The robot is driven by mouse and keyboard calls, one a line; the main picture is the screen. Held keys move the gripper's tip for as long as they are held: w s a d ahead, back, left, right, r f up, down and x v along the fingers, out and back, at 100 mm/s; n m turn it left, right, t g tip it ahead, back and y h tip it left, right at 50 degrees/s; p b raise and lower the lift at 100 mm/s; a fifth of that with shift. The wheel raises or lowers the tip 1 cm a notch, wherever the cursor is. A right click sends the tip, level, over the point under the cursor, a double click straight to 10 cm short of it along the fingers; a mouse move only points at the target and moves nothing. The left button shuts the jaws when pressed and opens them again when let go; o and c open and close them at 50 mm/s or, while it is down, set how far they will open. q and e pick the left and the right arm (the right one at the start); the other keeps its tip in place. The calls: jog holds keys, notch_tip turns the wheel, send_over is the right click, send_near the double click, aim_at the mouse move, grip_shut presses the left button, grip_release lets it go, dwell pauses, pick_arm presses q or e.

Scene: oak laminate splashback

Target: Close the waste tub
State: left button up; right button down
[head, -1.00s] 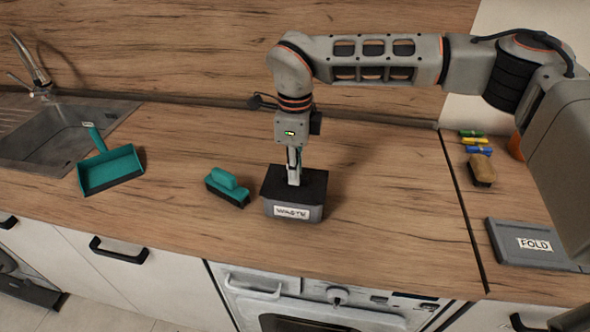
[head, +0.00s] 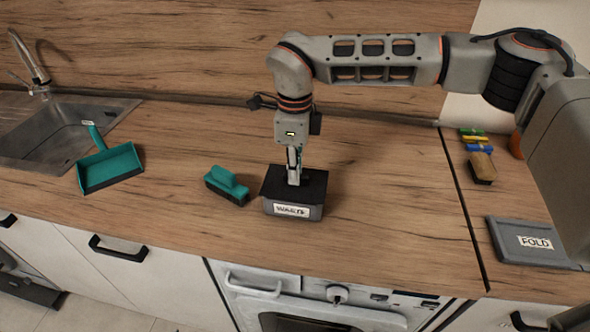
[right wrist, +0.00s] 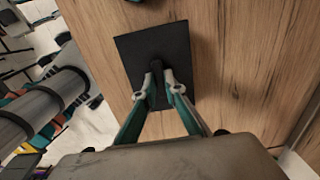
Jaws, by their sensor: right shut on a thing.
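The waste tub (head: 292,210) is a grey box with a white label, standing on the wooden counter near its front edge. Its black lid (head: 314,183) lies on top and covers the opening; it also shows in the right wrist view (right wrist: 180,95). My right gripper (head: 294,181) points straight down at the middle of the lid. In the right wrist view, its fingertips (right wrist: 157,74) are shut on the small black knob of the lid. Whether the lid is fully seated cannot be told. My left gripper is in neither view.
A teal brush (head: 227,186) lies just left of the tub. A teal dustpan (head: 109,169) lies by the sink (head: 60,130). At right are a grey FOLD board (head: 528,243), a wooden brush (head: 482,167) and coloured clips (head: 475,140). The counter right of the tub is clear.

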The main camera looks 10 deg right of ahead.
jog(key=c, duration=2)
grip_release()
jog(key=o, duration=0.5)
jog(key=shift+r, duration=0.1)
jog(key=shift+r+p, duration=0.85)
jog(key=shift+r, duration=2.5)
